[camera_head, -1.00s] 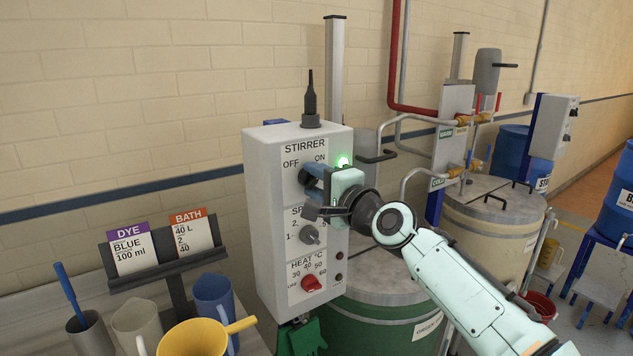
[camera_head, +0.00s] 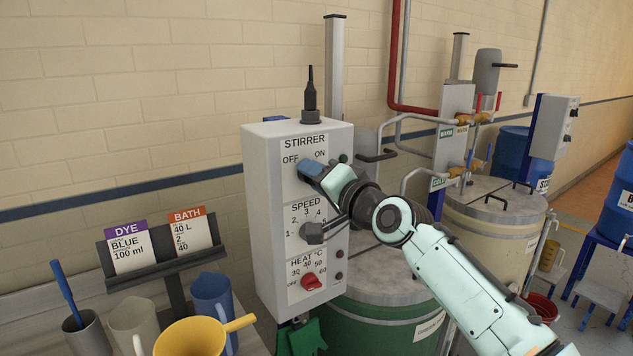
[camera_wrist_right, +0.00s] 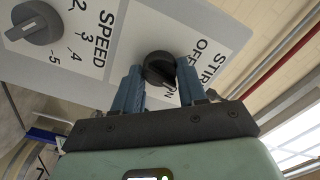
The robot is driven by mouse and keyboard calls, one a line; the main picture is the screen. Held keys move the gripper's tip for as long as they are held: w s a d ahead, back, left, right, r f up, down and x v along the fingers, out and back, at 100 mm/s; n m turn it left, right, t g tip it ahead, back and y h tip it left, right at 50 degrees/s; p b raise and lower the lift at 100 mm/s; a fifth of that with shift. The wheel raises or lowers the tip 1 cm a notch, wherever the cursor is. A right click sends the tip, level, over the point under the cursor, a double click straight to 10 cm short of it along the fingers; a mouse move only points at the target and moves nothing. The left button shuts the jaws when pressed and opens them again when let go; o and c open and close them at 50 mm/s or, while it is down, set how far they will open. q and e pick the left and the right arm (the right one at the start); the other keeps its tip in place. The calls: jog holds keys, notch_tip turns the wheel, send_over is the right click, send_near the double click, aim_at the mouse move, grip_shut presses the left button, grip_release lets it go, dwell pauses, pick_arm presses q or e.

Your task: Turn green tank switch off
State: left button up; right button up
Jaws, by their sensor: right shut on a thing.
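The grey stirrer control box (camera_head: 262,200) stands over the green tank (camera_head: 375,335). Its black STIRRER knob (camera_wrist_right: 158,68) sits below the OFF and ON labels. My right gripper (camera_head: 312,173) is shut on this knob, with its blue fingers on both sides of it in the right wrist view (camera_wrist_right: 158,82). The fingers hide most of the knob in the head view. The indicator lamp (camera_head: 344,158) beside it is dark. My left gripper is not in view.
The grey SPEED knob (camera_head: 312,233) and red HEAT knob (camera_head: 312,282) sit lower on the box. A cream tank (camera_head: 490,235) with pipes stands behind at the right.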

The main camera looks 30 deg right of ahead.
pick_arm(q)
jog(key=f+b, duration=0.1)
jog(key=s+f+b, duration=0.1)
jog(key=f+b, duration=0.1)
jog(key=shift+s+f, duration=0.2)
pick_arm(e)
jog(key=n, duration=1)
jog(key=shift+n, duration=0.4)
jog(key=o, duration=1)
jog(key=shift+o, duration=0.2)
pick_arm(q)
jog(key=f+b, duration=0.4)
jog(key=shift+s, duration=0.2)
pick_arm(e)
jog(key=s+d, duration=0.1)
jog(key=s, duration=1.2)
jog(key=shift+s, duration=0.2)
